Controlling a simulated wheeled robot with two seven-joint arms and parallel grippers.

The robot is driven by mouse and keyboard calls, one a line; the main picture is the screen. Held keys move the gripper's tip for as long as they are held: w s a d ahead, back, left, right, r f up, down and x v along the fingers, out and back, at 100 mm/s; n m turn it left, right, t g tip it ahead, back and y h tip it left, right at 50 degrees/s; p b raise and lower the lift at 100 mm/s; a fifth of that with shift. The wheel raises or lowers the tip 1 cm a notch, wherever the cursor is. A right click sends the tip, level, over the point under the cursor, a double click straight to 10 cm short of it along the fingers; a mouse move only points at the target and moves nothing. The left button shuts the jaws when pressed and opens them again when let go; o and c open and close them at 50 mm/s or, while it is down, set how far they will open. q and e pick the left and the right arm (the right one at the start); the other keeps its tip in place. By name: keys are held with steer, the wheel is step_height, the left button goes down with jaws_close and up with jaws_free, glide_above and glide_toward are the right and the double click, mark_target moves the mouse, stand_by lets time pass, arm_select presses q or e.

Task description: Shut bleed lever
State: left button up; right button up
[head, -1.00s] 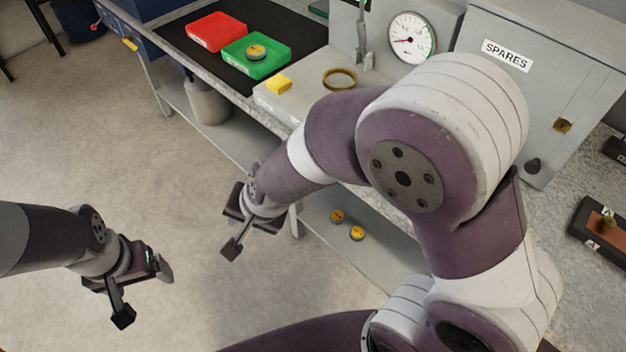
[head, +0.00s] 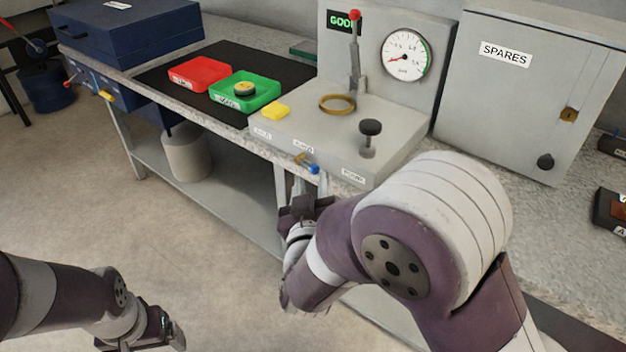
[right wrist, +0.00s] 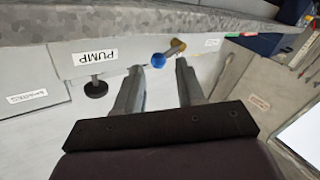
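The bleed lever, a brass lever (head: 301,158) with a blue ball end (head: 313,169), sits on the front face of the grey test bench unit (head: 400,142). In the right wrist view the blue ball (right wrist: 158,60) and brass part (right wrist: 177,47) show just beyond the fingertips. My right gripper (head: 298,187) is below the lever, fingers pointing up at it. In the right wrist view this gripper (right wrist: 162,72) is open, with the ball in line with the gap; contact cannot be told. My left gripper (head: 150,340) is low at the left, partly cut off, away from the bench.
A black knob (head: 370,127), brass ring (head: 337,103) and red-tipped lever (head: 354,50) stand on the unit, beside a gauge (head: 406,55). Red (head: 200,74) and green (head: 245,92) trays lie left. The SPARES cabinet (head: 530,85) is right. Floor in front is clear.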

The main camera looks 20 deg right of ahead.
mark_target(313, 173)
steer(key=shift+x, duration=1.6)
jaws_close()
steer(key=f+m+t+b, duration=0.1)
steer(key=b, duration=0.3)
steer(key=shift+f, duration=0.35)
steer(key=shift+m+b, duration=0.4)
steer(key=shift+r, duration=0.3)
jaws_free()
steer(key=shift+s, duration=0.1)
